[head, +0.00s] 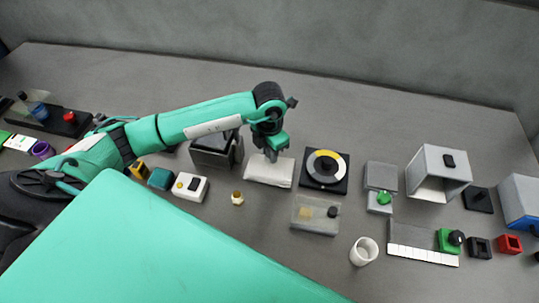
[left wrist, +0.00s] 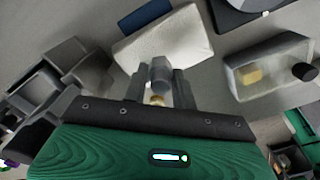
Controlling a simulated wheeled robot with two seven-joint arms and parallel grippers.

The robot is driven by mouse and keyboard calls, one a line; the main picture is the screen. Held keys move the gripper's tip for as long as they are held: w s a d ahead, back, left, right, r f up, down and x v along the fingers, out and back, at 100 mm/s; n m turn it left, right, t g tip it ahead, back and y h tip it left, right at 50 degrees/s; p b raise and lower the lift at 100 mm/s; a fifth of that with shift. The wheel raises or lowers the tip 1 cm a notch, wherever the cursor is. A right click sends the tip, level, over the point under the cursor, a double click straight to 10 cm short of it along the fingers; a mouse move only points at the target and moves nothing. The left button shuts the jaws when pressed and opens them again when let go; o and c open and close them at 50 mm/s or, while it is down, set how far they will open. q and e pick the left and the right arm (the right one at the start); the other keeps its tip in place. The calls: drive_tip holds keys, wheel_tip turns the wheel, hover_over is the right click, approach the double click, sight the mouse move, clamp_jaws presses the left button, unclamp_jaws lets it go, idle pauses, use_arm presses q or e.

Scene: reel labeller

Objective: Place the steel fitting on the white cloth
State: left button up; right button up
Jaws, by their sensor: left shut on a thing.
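The white cloth (head: 268,172) lies folded on the table near the middle, and it also shows in the left wrist view (left wrist: 150,45). My left gripper (head: 271,155) is over the cloth's far edge, fingers pointing down. In the left wrist view my left gripper (left wrist: 160,85) is shut on the grey steel fitting (left wrist: 160,70), which shows between the fingers in front of the cloth. I cannot tell whether the fitting touches the cloth. In the head view the fitting is mostly hidden by the fingers. My right gripper is not in view.
A dark open box (head: 216,150) stands left of the cloth, a black dial plate (head: 325,171) right of it. A clear tray (head: 315,222) is at front right, a small brass piece (head: 237,198) at front left. A white cup (head: 363,251) stands farther right.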

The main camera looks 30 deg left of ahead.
use_arm(q)
wheel_tip(320, 180, down, 3)
drive_tip(key=shift+p, duration=0.3)
drive_tip(key=shift+f, duration=0.1)
drive_tip(key=o, duration=0.6)
drive_tip(key=shift+f, duration=0.1)
drive_tip(key=o, duration=0.4)
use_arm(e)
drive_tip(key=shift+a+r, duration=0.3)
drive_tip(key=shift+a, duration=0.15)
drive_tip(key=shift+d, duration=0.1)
